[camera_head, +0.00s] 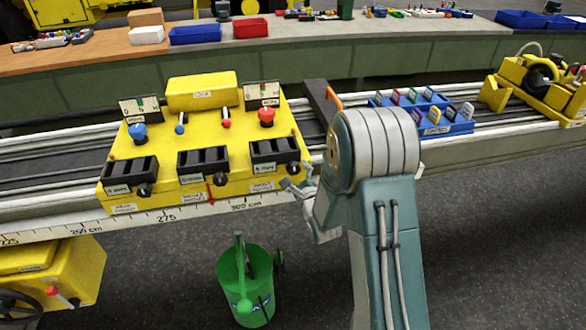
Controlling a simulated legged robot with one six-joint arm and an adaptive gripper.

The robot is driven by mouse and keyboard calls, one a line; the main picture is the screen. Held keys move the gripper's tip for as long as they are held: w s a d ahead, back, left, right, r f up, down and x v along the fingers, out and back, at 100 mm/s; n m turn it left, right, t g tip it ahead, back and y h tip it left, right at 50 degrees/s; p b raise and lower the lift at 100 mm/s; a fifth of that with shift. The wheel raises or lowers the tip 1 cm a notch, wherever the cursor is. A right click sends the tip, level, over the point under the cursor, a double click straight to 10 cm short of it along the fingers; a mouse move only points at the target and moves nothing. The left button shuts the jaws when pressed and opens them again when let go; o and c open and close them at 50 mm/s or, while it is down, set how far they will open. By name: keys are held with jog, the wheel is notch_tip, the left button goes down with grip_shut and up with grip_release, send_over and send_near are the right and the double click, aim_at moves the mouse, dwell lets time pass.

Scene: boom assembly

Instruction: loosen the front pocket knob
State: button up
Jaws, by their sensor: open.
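A yellow box unit (165,150) sits on the rail and carries three black pockets along its near side. Each pocket has a small dark round knob at its lower right: the left knob (144,190), the middle knob (221,180) and the right knob (295,168). The labels are too small to tell which one is named front. My gripper (290,186) is small in view, open, just below the right knob at the unit's lower right corner. I cannot tell whether it touches the knob or the unit. My arm hides the area right of the gripper.
A green bucket (232,290) with tools stands on the floor below the rail. A blue tray (450,127) with clips and a yellow device (548,85) sit farther right on the rail. A workbench (95,58) with bins runs behind.

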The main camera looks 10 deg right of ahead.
jog(key=shift+w+a, duration=0.15)
jog(key=shift+w, duration=0.85)
jog(key=c, duration=1.2)
jog(key=shift+o, duration=0.3)
